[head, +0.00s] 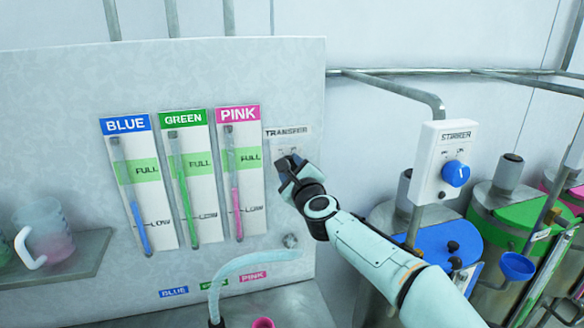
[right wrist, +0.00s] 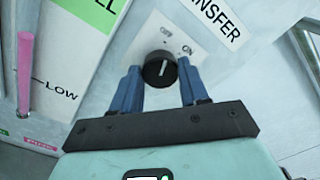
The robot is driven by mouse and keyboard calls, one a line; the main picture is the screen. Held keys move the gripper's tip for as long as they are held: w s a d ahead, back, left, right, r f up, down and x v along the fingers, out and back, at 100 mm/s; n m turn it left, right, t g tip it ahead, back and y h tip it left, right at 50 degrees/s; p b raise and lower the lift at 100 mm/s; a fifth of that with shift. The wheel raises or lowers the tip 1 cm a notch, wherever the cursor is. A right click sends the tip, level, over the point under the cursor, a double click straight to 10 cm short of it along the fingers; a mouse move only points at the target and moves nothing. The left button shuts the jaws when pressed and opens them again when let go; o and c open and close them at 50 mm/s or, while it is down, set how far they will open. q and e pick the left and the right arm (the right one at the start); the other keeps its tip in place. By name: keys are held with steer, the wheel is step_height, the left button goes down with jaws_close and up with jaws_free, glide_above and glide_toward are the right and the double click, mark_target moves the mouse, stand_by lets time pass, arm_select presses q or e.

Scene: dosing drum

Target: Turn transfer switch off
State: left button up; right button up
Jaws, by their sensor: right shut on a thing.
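The transfer switch is a black round knob (right wrist: 158,68) on a small pale plate with OFF and ON marks. It is under the TRANSFER label (head: 288,131) on the grey panel. My right gripper (head: 288,168) is at the knob. In the right wrist view its two blue fingers (right wrist: 158,76) stand on either side of the knob, shut on it. The white mark on the knob is small, and I cannot tell surely which word it points to. In the head view the gripper hides most of the knob. My left gripper is not in view.
BLUE, GREEN and PINK level gauges (head: 188,180) are left of the switch. A white STIRRER box (head: 445,145) with a blue knob stands at the right, by the blue-lidded (head: 425,235) and green-lidded drums (head: 510,218). A shelf (head: 85,262) with cups is at the left.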

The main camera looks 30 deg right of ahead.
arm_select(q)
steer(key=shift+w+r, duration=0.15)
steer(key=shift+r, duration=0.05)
arm_select(e)
steer(key=shift+n, duration=0.9)
steer(key=o, duration=1.1)
steer(key=shift+c, duration=0.2)
steer(key=shift+s, duration=0.1)
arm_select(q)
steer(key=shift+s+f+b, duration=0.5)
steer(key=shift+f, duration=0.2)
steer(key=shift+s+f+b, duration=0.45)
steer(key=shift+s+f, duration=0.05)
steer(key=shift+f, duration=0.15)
arm_select(e)
steer(key=v, duration=1.3)
steer(key=shift+s, duration=0.1)
